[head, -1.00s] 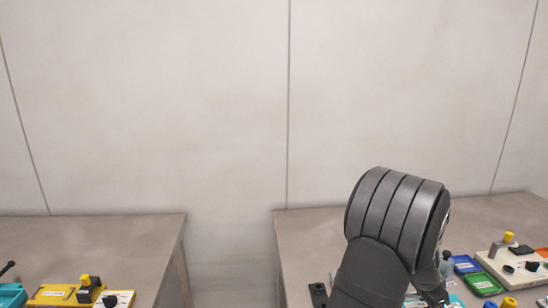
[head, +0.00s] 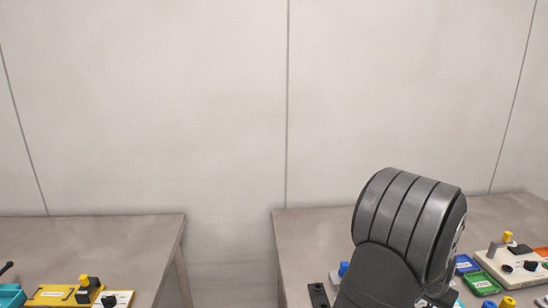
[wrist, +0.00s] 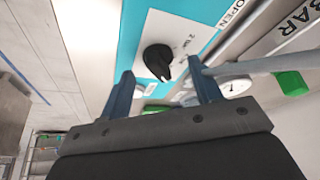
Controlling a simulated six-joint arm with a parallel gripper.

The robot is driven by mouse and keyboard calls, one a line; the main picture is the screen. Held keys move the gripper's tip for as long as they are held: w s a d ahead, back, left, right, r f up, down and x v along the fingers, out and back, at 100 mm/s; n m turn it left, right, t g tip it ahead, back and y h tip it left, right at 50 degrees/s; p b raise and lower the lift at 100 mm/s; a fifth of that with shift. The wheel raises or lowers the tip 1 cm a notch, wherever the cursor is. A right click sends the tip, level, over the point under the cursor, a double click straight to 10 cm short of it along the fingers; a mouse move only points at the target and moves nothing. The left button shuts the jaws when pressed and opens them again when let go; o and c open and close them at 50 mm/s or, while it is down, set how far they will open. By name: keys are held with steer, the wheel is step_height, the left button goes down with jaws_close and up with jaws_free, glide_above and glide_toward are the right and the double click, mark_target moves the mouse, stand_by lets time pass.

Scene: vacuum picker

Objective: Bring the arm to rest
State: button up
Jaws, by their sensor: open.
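My gripper (wrist: 162,70) is open in the wrist view, its two blue-grey fingers apart with nothing held between them. Beyond the fingertips is a teal panel (wrist: 200,32) with a white plate and a black knob (wrist: 158,62). The knob appears between the fingers in the picture; I cannot tell how near it is. In the head view my dark arm link stands over the right table (head: 305,240), and the gripper is hidden behind it.
Right of my arm are a blue tray (head: 466,264), a green tray (head: 482,284) and a cream box (head: 510,264). The left table (head: 130,245) holds a yellow tray (head: 55,295).

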steer(key=shift+n, duration=0.4)
steer(key=o, duration=0.9)
steer(key=a+r+n+g+y, duration=0.2)
steer(key=a+r+n, duration=0.35)
steer(key=r, duration=0.35)
steer(key=a+r+n+g+y, duration=0.1)
steer(key=a+r+n+y, duration=0.1)
steer(key=a+r+n, duration=0.6)
steer(key=f+m, duration=0.1)
steer(key=f, duration=0.1)
steer(key=d+f+m, duration=0.1)
steer(key=f, duration=0.2)
steer(key=f+m, duration=0.1)
steer(key=f, duration=0.2)
steer(key=shift+s+d, duration=0.3)
step_height(320, 180, up, 10)
steer(key=shift+w+d, duration=0.15)
